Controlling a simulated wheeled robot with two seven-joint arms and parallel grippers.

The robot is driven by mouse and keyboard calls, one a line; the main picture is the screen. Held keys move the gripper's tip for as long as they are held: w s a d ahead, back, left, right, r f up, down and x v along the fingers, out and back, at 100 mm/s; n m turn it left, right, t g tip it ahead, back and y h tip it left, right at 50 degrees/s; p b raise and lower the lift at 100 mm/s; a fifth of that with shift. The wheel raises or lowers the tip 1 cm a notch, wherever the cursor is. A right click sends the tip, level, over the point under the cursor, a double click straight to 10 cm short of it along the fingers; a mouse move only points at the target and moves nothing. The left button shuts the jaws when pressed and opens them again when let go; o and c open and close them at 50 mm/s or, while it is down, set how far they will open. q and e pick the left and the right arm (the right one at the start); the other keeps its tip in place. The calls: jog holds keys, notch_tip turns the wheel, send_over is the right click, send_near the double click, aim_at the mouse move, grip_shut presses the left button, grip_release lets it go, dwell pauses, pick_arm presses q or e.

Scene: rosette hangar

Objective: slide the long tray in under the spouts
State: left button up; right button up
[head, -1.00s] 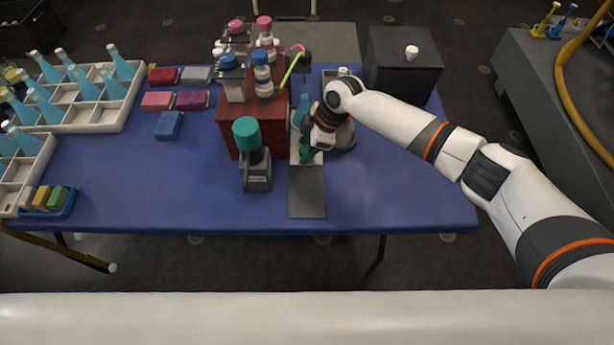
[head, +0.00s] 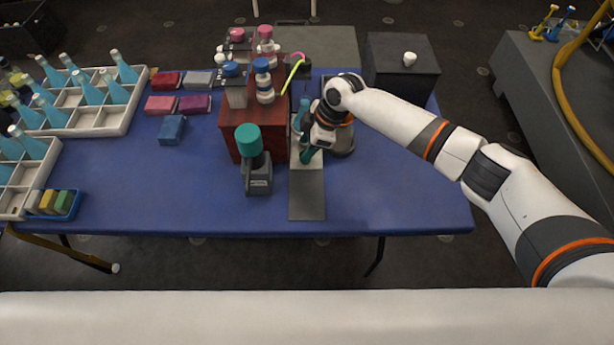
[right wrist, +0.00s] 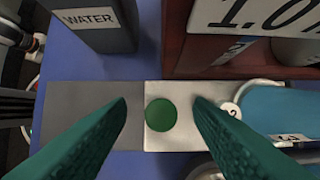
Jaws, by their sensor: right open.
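The long tray is the pale metal strip that shows in the right wrist view (right wrist: 180,136), with a green dot at its near end. A light blue bottle (right wrist: 285,110) stands on it farther right. In the head view the tray lies beside the dark red cabinet (head: 230,135), mostly hidden by my right arm. My right gripper (head: 305,153) is open over the tray's near end. In the right wrist view its teal fingers (right wrist: 160,102) are spread to either side of the green dot, with nothing held. The spouts cannot be made out. My left gripper is out of view.
A dark grey strip (head: 307,195) continues from the tray toward the table's front edge. A grey teal-capped container (head: 258,182), labelled WATER, stands left of it. A black box (head: 402,75) stands at the back right. Bottle crates (head: 118,122) stand left. The right front table is clear.

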jog(key=shift+r+p, duration=1.5)
jog(key=shift+r, duration=0.6)
